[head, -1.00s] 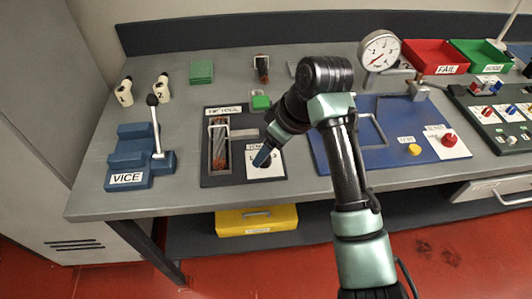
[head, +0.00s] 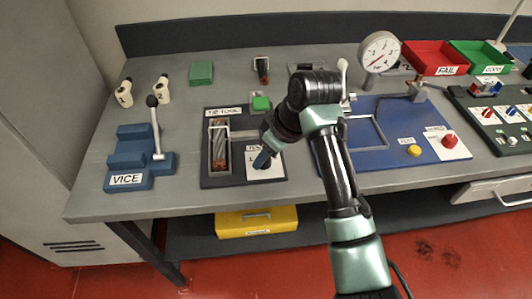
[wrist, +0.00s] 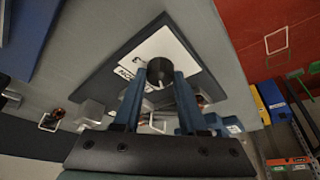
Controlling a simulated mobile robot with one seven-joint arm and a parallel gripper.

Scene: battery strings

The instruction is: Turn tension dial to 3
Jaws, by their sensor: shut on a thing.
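The tension dial is a round black knob (wrist: 159,68) on a white label plate (wrist: 187,46) in the wrist view. My gripper (wrist: 159,79) has its two blue fingers on either side of the knob and is shut on it. In the head view my gripper (head: 262,160) points down at the white label plate (head: 272,171) on the right of the dark tie tool panel (head: 215,182). The knob is mostly hidden there by my fingers. The number that the dial points to cannot be read.
The blue vice (head: 130,160) stands further left. A blue panel (head: 345,160) with yellow and red buttons lies to the right.

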